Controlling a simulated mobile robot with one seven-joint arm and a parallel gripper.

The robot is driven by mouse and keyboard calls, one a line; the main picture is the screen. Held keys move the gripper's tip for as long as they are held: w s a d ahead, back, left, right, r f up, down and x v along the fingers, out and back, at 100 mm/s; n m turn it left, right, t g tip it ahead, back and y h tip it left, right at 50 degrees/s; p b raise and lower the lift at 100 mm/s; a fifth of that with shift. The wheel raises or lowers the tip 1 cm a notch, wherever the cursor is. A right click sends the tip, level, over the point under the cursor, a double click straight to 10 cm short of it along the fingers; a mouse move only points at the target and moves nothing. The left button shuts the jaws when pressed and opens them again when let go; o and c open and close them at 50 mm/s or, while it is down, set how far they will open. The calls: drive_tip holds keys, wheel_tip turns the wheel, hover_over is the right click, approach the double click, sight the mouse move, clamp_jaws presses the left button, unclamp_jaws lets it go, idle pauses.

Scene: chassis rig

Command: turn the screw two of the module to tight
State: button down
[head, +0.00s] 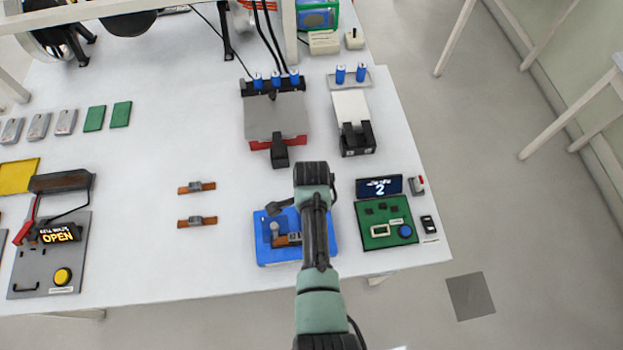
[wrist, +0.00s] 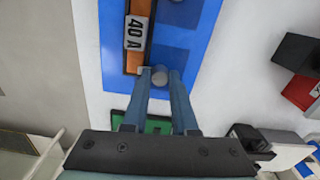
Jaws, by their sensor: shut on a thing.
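The module (head: 286,240) is an orange strip with a grey middle block. It lies in a blue fixture (head: 270,255) at the front of the table, partly covered by my arm. In the wrist view the module (wrist: 133,62) shows a grey label reading "40 A" and the blue fixture (wrist: 205,20) surrounds it. My gripper (wrist: 160,78) is shut on a round grey screw head (wrist: 159,77) by the module's near end. Another grey round piece (head: 274,228) stands on the fixture at the left in the head view.
A green board (head: 378,238) with a display (head: 380,187) showing "2" lies right of the fixture. Two loose orange strips (head: 196,187) (head: 197,222) lie to the left. A clamp device (head: 275,120) stands behind. The table between strips and fixture is clear.

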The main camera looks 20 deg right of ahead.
drive_tip(key=shift+m, duration=0.5)
drive_tip(key=c, duration=0.7)
unclamp_jaws()
drive_tip(key=shift+r, duration=0.15)
wheel_tip(320, 180, up, 13)
drive_tip(key=b, duration=0.1)
idle(0.3)
